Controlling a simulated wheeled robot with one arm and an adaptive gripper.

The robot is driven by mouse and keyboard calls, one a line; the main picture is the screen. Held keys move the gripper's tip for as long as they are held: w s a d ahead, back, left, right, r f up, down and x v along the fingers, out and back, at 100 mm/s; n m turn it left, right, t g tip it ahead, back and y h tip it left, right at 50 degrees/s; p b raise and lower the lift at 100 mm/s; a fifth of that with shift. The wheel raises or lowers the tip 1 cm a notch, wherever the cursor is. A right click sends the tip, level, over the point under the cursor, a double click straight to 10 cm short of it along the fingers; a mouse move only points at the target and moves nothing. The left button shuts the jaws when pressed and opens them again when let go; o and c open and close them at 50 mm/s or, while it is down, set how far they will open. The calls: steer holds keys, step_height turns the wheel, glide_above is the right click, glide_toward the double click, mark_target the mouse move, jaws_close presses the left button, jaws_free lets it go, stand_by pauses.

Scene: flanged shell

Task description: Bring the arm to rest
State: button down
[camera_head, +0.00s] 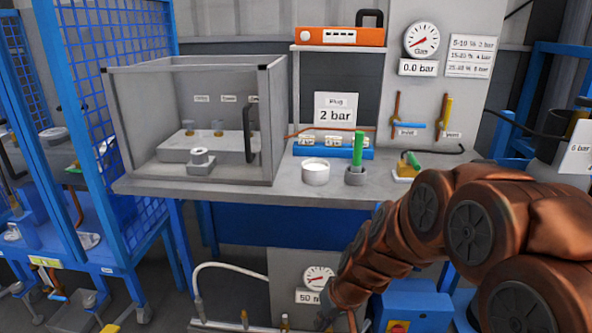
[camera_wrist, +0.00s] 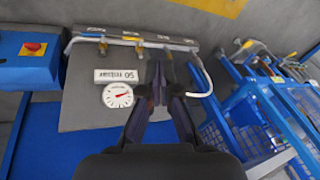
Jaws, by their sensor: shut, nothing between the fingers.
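My brown arm crosses the lower right of the head view, bent down in front of the bench. Its far end drops toward the bottom edge, where I cannot make out the fingers. In the wrist view my gripper (camera_wrist: 160,82) is shut and empty, its two dark fingers close together. It points toward a grey panel (camera_wrist: 88,112) with a round gauge (camera_wrist: 118,95), seen upside down. Nothing is held, and I cannot tell how far the fingertips are from the panel.
The grey bench (camera_head: 270,192) carries an open-fronted chamber (camera_head: 122,120), a white cup (camera_head: 316,172) and a green-handled tool (camera_head: 358,150). Below it, a white hose (camera_head: 232,266) arches beside the panel. A blue box (camera_head: 415,303) stands near my arm. Blue mesh fencing (camera_head: 120,70) is at left.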

steer(key=s+d+r+m+g+h, duration=0.1)
steer(key=s+d+r, duration=0.25)
steer(key=s, duration=0.45)
steer(key=s+d+r+m+g+h, duration=0.1)
steer(key=s+d+r+g, duration=0.1)
steer(key=s+d, duration=0.45)
steer(key=s+d+r+m+g+h, duration=0.1)
steer(key=s+d+r+h, duration=0.15)
steer(key=s, duration=0.75)
step_height(320, 180, up, 24)
steer(key=s+p, duration=0.1)
steer(key=p, duration=2)
steer(key=shift+s+a+f+y+p, duration=0.15)
steer(key=shift+s+y+p, duration=0.1)
steer(key=shift+y+p, duration=0.2)
